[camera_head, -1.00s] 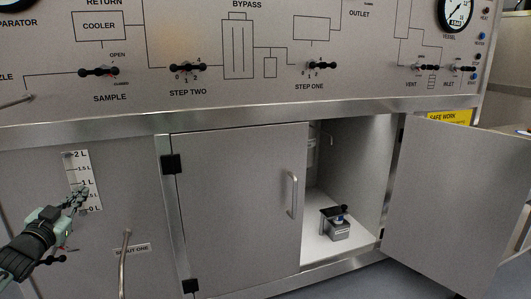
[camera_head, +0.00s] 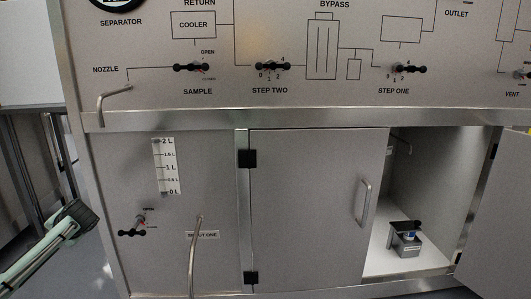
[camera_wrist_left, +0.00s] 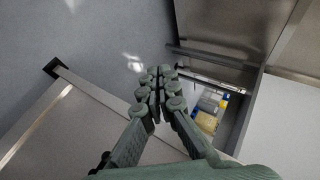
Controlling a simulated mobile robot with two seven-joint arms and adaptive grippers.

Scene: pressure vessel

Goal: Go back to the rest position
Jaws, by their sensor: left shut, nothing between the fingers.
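My left arm (camera_head: 40,248) comes in at the lower left of the head view, to the left of the steel cabinet and apart from it. Its fingers cannot be made out there. In the left wrist view my left gripper (camera_wrist_left: 161,73) has its fingers together with nothing between them, above grey floor. My right gripper is in neither view.
The vessel panel (camera_head: 221,50) has several black valve handles and a bent nozzle pipe (camera_head: 112,91). Below, one cabinet door (camera_head: 306,205) is shut; the door at right (camera_head: 501,215) stands open. A small device (camera_head: 405,242) sits inside. The wrist view shows a container of coloured items (camera_wrist_left: 210,108).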

